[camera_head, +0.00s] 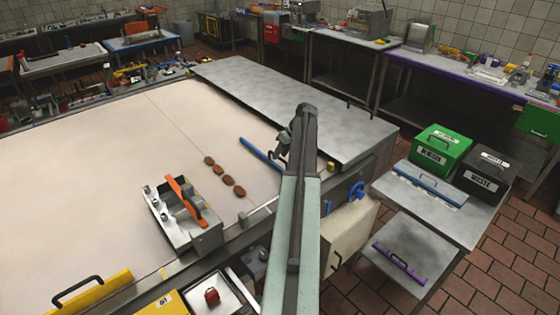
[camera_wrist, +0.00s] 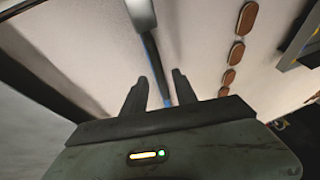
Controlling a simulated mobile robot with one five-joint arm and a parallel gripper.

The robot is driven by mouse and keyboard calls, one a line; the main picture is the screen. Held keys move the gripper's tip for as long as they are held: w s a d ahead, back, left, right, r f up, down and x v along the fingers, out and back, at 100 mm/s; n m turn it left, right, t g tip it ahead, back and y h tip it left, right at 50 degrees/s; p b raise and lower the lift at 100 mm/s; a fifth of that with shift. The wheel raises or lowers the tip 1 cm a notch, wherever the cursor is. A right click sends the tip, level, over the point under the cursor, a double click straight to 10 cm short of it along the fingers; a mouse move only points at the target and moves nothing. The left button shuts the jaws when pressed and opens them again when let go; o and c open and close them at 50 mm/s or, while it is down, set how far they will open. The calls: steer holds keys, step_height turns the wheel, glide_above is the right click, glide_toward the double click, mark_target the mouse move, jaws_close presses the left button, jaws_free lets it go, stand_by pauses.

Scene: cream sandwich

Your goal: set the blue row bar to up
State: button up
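A long blue bar (camera_head: 260,153) lies slantwise over the cream surface, just left of my gripper (camera_head: 285,147) in the head view. In the wrist view a long bar with a grey upper part and blue lower part (camera_wrist: 153,58) runs in line with the gap between my fingers (camera_wrist: 160,76). My two fingers are apart, with nothing visibly clamped. I cannot tell how far the bar is below the fingertips. The bar's right end is partly hidden behind my arm in the head view.
Several brown biscuits (camera_head: 219,171) lie in a row left of the bar. A metal cover (camera_head: 290,98) lies behind. A blue handled bar (camera_head: 428,182) lies on the right side table, near green (camera_head: 440,150) and black boxes.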

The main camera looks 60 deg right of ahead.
jaws_close()
steer(key=shift+d, duration=0.1)
stand_by(1.4)
